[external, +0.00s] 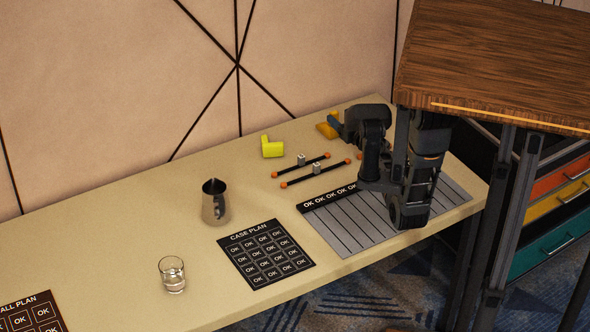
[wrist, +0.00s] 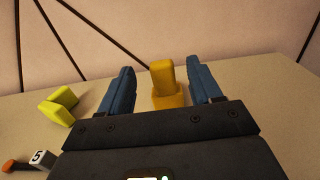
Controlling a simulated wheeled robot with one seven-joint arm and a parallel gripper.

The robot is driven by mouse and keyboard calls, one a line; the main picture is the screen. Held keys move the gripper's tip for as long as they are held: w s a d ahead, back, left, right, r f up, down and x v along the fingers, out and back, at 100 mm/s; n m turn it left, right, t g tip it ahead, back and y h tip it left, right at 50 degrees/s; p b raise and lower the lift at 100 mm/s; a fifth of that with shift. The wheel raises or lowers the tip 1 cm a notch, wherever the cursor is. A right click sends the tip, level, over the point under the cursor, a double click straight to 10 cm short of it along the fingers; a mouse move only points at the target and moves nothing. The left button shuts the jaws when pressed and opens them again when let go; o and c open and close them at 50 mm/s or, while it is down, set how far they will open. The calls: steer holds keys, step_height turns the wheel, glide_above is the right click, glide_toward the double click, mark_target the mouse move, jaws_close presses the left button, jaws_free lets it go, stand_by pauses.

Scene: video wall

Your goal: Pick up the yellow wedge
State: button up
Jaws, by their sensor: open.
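An amber-yellow block (wrist: 163,78), a raised part on a wider base, stands on the table between the two blue fingers of my gripper (wrist: 161,76) in the wrist view. The fingers are open with gaps on both sides of it. In the external view this block (external: 327,130) is at the table's back, partly hidden by my gripper (external: 340,122). A lime-yellow angled block (external: 272,148) lies to its left, and also shows left of the fingers in the wrist view (wrist: 58,106). I cannot tell for sure which one is the yellow wedge.
Two black rods with orange ends (external: 315,172) and small numbered cubes lie in front of the blocks. A striped mat (external: 345,228) lies under my arm. A metal jug (external: 215,203), a CASE PLAN card (external: 265,254) and a glass (external: 172,274) stand or lie left. The wall is close behind.

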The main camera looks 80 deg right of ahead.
mark_target(329, 117)
steer(key=x, duration=0.4)
steer(key=f+b+x, duration=0.1)
steer(key=x, duration=0.1)
steer(key=shift+w+d+r, duration=0.1)
steer(key=shift+w+d, duration=0.35)
steer(key=shift+c, duration=0.2)
jaws_close()
